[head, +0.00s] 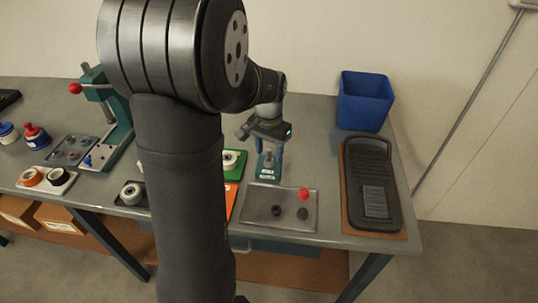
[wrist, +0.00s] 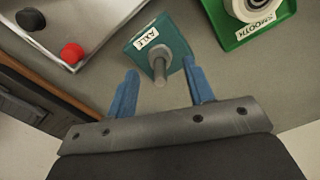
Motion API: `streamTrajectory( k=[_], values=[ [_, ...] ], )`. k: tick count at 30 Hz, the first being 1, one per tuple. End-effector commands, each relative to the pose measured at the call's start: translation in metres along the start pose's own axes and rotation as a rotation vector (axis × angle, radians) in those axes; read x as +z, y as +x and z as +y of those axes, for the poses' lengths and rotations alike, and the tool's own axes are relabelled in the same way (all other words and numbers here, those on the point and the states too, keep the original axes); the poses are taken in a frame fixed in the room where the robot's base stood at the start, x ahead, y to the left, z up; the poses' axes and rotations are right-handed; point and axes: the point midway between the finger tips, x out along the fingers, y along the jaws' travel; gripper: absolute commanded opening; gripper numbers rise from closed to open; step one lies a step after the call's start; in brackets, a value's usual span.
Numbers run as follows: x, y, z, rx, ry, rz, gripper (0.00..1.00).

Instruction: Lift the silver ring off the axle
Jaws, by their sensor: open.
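The axle (wrist: 160,72) is a grey metal shaft on a teal block (wrist: 137,36) labelled AXLE. The block also shows in the head view (head: 268,173), on the grey table. A wider grey collar, which looks like the silver ring (wrist: 159,51), sits around the shaft near the block; its edges are hard to make out. My gripper (wrist: 160,84) is open and empty, with one blue finger on each side of the shaft and a gap on both sides. In the head view my gripper (head: 269,151) is at the block, its fingers partly hidden.
A metal tray (head: 255,221) with red and black knobs lies in front of the block. A green tray (head: 239,171) with a white roller, labelled SMOOTH, is to the left. A blue bin (head: 365,100) and a black pedal (head: 370,180) on a brown board stand to the right.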

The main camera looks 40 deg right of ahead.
Motion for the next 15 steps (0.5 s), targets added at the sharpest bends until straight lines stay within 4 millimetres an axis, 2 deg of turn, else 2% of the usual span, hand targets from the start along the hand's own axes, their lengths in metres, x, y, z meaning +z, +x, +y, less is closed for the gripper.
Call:
streamTrajectory(
  k=[6,15],
  values=[
    [0.000,0.021,0.000,0.000,0.000,-0.001,0.48],
    [0.000,0.025,0.000,0.000,0.000,0.000,0.48]
  ],
)
